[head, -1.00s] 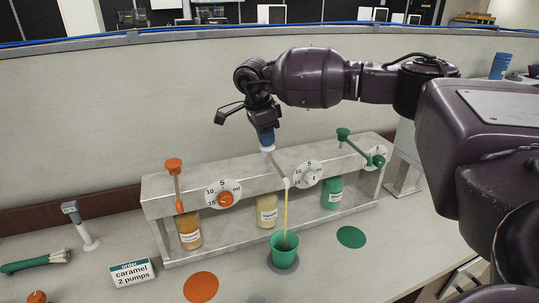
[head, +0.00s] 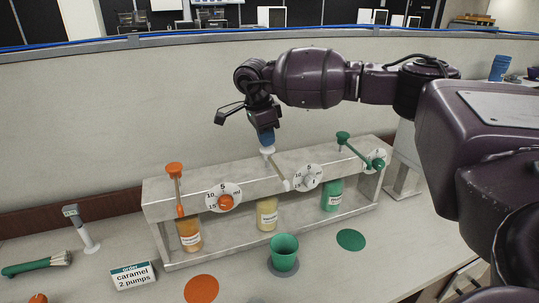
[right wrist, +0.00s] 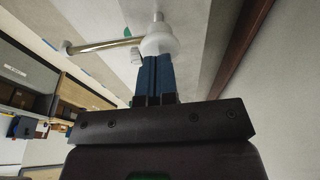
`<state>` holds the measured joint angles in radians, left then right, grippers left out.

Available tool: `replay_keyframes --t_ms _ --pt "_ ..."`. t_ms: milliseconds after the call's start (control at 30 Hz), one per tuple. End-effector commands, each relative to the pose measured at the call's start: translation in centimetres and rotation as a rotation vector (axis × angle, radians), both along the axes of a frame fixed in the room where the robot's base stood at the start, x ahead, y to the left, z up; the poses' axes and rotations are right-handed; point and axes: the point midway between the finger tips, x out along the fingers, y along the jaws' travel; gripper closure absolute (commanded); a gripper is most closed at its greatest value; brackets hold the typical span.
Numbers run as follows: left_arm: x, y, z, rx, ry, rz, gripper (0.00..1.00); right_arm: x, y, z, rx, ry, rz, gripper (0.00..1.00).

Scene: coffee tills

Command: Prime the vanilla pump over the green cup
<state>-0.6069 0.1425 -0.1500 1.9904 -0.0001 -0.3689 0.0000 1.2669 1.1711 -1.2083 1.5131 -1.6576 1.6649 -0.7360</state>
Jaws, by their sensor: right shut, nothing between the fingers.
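The vanilla pump (head: 268,151) is the white-topped middle one, with its spout slanting down to the right over the pale yellow bottle (head: 267,215). The green cup (head: 284,246) stands upright on a grey disc below the spout tip. My right gripper (head: 266,137) is shut and empty, its blue fingertips pointing down at the pump's white head and seemingly touching it. In the right wrist view the blue fingers (right wrist: 155,70) meet the white head (right wrist: 158,40). The inside of the cup shows no clear contents. My left gripper is out of view.
An orange pump (head: 174,171) and a green pump (head: 343,137) flank the middle one on the grey stand (head: 160,213). An order card (head: 132,274) reads "caramel 2 pumps". An orange disc (head: 201,289) and a green disc (head: 351,239) lie bare on the counter.

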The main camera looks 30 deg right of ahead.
Motion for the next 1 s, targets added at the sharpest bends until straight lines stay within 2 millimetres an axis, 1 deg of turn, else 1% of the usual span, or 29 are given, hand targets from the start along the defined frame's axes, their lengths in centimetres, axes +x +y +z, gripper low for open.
replay_keyframes --t_ms 100,533,1000 --pt "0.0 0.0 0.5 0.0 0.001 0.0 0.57 0.0 0.0 0.8 0.0 0.0 0.0 1.0" --pt "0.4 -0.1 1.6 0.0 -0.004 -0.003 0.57 0.1 0.0 2.8 0.0 -0.002 -0.001 1.0" --pt "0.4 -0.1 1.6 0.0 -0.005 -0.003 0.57 0.0 0.0 3.0 0.0 -0.002 -0.001 1.0"
